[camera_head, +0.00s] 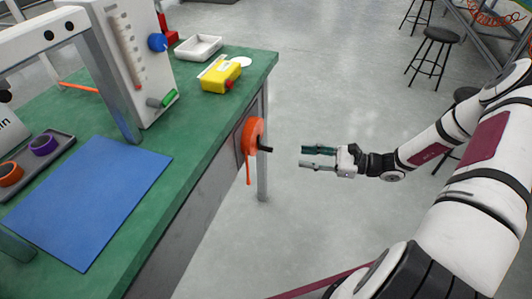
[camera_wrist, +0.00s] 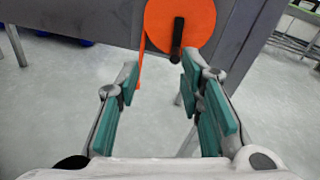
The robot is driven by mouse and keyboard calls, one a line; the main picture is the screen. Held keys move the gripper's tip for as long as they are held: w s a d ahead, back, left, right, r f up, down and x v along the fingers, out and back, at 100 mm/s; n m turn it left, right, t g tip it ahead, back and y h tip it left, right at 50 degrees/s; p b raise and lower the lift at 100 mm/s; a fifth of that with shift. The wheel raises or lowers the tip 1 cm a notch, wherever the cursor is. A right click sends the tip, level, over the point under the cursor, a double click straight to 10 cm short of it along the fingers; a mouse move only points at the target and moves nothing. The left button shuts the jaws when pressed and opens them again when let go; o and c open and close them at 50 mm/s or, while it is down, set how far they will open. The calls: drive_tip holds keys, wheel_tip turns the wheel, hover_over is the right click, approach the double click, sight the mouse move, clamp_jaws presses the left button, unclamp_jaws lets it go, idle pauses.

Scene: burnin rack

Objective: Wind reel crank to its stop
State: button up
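The orange reel (camera_head: 253,133) is mounted on the side of the green-topped bench, and its black crank handle (camera_head: 265,149) sticks out toward my gripper. An orange strap or cord hangs down from the reel. In the wrist view the reel (camera_wrist: 180,25) is at the top centre. The black crank (camera_wrist: 177,38) there runs from near the reel's middle down to its lower edge. My gripper (camera_head: 318,158) is to the right of the reel, apart from the crank. In the wrist view my gripper's fingers (camera_wrist: 160,105) are spread with nothing between them.
The green bench (camera_head: 215,110) carries a yellow box (camera_head: 220,76), a white tray (camera_head: 198,48), a blue mat (camera_head: 92,198) and a grey tray with tape rolls. A white panel stands at the back. Stools (camera_head: 435,55) stand far off. The floor around my gripper is clear.

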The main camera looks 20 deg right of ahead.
sight(268, 148)
drive_tip(key=w+a+f+b, duration=0.1)
drive_tip(key=w+a, duration=0.2)
drive_tip(key=w+a+f+m+t+b, duration=0.1)
drive_tip(key=w+a, duration=0.2)
drive_tip(key=w+a+f+m+t+b, duration=0.1)
drive_tip(key=w+a+b, duration=0.1)
drive_tip(key=w+a, duration=0.1)
drive_tip(key=shift+w+a, duration=0.15)
drive_tip(key=shift+a, duration=0.35)
clamp_jaws()
